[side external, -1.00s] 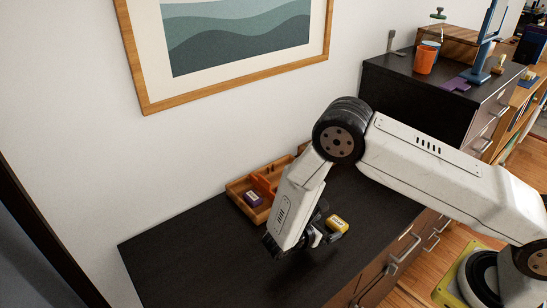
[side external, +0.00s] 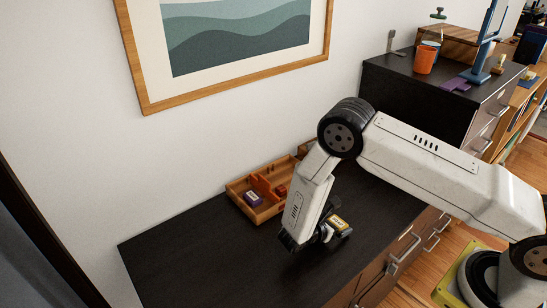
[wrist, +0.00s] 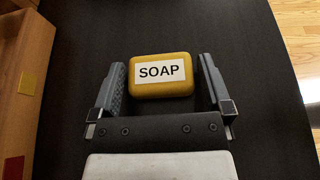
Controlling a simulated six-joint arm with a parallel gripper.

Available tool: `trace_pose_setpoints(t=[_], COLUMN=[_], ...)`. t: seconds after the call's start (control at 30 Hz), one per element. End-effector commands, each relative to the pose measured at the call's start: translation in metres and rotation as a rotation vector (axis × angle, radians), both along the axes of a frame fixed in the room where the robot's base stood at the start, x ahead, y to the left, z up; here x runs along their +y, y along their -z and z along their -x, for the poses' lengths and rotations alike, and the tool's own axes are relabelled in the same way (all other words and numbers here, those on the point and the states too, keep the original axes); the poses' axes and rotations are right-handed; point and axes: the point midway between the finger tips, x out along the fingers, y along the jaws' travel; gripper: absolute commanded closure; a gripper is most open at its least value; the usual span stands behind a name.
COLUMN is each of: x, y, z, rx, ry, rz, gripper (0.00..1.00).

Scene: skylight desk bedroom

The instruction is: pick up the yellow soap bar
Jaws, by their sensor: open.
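The yellow soap bar (wrist: 161,89) has a white label reading SOAP and lies on the dark desktop. In the wrist view it sits between the tips of my open gripper (wrist: 161,82), with a visible gap on each side. In the side view the soap bar (side external: 339,223) shows just right of my gripper (side external: 318,236), partly hidden by it. My gripper is low over the desktop and holds nothing.
A wooden divided tray (side external: 240,187) stands against the wall, with a purple box (side external: 253,198) inside; its side (wrist: 25,70) shows at the wrist view's left. The front desktop (side external: 200,265) is clear. A taller dark cabinet (side external: 425,92) stands at right.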

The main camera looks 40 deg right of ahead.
Motion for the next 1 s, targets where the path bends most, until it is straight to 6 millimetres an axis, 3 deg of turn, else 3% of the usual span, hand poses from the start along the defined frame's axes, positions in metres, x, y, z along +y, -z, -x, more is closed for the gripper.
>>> trace_pose_setpoints(t=[0.17, 0.27, 0.4, 0.77, 1.0], x=[0.0, 0.0, 0.0, 0.0, 0.001], y=[0.0, 0.0, 0.0, -0.002, -0.013], z=[0.0, 0.0, 0.0, 0.0, -0.001], rx=[0.0, 0.0, 0.0, 0.0, -0.001], ry=[0.0, 0.0, 0.0, 0.0, -0.001], rz=[0.0, 0.0, 0.0, 0.0, 0.0], gripper=[0.0, 0.25, 0.7, 0.72, 0.72])
